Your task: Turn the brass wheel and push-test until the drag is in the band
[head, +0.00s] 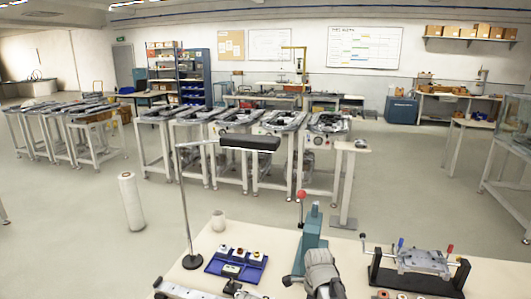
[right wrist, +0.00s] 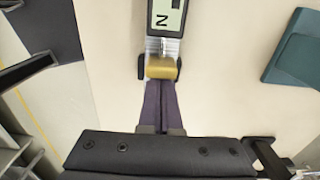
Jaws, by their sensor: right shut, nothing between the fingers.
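In the right wrist view my right gripper (right wrist: 161,88) is shut, its two dark fingers side by side with nothing between them. A brass-coloured block (right wrist: 160,67), blurred, lies right at the fingertips, with a black piece on either side. I cannot tell whether the fingers touch it or whether it is the brass wheel. Just beyond it is a dark gauge with a pale display (right wrist: 168,18) marked N; no number is readable. In the head view my grey right arm comes in at the bottom centre, and its fingertips are not clear. My left gripper is not in view.
A teal press (head: 312,229) with a red knob stands at the centre. A metal fixture (head: 421,263) on black supports is at the right.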

